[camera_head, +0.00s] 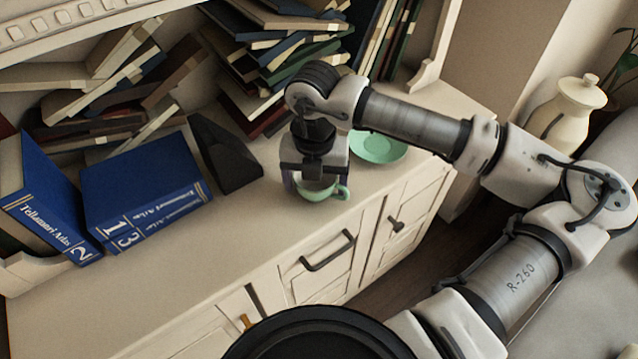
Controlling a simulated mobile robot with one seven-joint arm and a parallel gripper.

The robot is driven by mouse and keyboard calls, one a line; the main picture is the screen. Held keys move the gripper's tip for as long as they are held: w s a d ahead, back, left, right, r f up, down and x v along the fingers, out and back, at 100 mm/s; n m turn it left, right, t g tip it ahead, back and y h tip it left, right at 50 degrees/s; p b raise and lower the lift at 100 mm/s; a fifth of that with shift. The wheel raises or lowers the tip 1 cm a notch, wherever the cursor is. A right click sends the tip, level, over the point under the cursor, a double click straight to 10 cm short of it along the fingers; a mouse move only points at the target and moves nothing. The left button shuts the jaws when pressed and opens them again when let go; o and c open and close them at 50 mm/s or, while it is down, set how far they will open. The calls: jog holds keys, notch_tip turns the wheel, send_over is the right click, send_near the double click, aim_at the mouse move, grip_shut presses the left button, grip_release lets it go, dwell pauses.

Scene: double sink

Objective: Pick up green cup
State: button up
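The green cup (318,193) is upright near the front edge of the cabinet top, with its handle towards the right. My gripper (316,180) points down right over it, and its spread fingers come down around the cup's upper part. The gripper hides much of the cup's rim. I cannot tell whether the fingers touch the cup or are clear of it. A green saucer (378,148) lies on the cabinet top behind and to the right of the cup, partly covered by my arm.
The cabinet top (235,225) is clear to the left of the cup. Blue atlas volumes (145,190) and a dark wedge-shaped object (226,155) stand further left. Piled books (285,60) fill the shelf behind. A cream vase (568,115) stands at the right.

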jog(key=c, duration=0.7)
jog(key=shift+o, duration=0.2)
